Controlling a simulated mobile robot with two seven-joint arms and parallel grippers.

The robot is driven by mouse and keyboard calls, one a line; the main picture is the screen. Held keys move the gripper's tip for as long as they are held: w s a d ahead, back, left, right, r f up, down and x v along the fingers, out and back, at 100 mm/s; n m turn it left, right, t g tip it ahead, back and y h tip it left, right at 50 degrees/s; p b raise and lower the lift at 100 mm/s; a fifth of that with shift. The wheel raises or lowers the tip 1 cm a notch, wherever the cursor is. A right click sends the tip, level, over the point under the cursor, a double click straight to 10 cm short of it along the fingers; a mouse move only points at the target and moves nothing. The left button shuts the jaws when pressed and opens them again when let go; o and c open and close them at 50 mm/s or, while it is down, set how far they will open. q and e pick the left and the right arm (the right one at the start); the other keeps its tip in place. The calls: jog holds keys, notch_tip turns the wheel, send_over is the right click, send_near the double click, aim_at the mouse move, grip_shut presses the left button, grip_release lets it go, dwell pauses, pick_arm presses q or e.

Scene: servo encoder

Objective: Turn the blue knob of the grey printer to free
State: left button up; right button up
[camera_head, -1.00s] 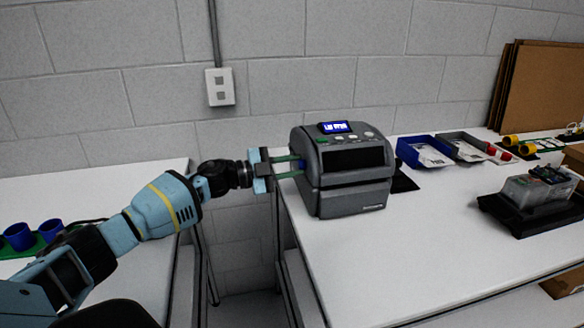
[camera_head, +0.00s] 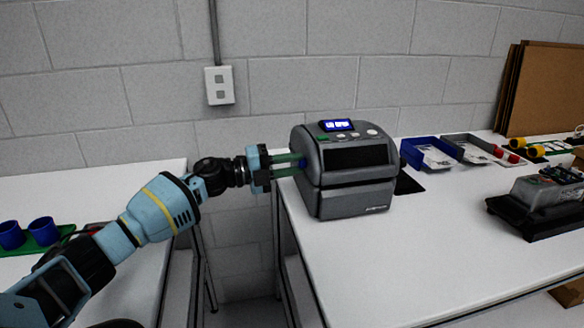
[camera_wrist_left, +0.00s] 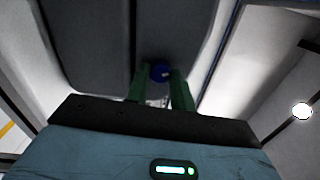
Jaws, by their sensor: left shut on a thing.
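The grey printer (camera_head: 345,168) stands at the left end of the white table, its small screen lit blue. My left gripper (camera_head: 301,163) reaches in from the left to the printer's left side, with its green fingers at the side face. In the left wrist view the blue knob (camera_wrist_left: 160,72) sits on the printer's side (camera_wrist_left: 105,45) between the tips of the green fingers (camera_wrist_left: 161,85). The fingers are shut on it. The knob's setting cannot be read. My right gripper is not in view.
A blue bin (camera_head: 428,155) and a grey bin (camera_head: 466,149) stand right of the printer. A black tray with a clear box (camera_head: 545,192) lies farther right. Blue cups (camera_head: 41,230) stand on the left table. The table front is clear.

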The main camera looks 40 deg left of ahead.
pick_arm(q)
jog(key=shift+m, duration=0.3)
jog(key=o, duration=1)
jog(key=shift+s+a, duration=0.1)
jog(key=b+v, duration=0.1)
jog(key=v, duration=0.6)
jog(key=shift+s, duration=0.3)
jog(key=shift+a, duration=0.15)
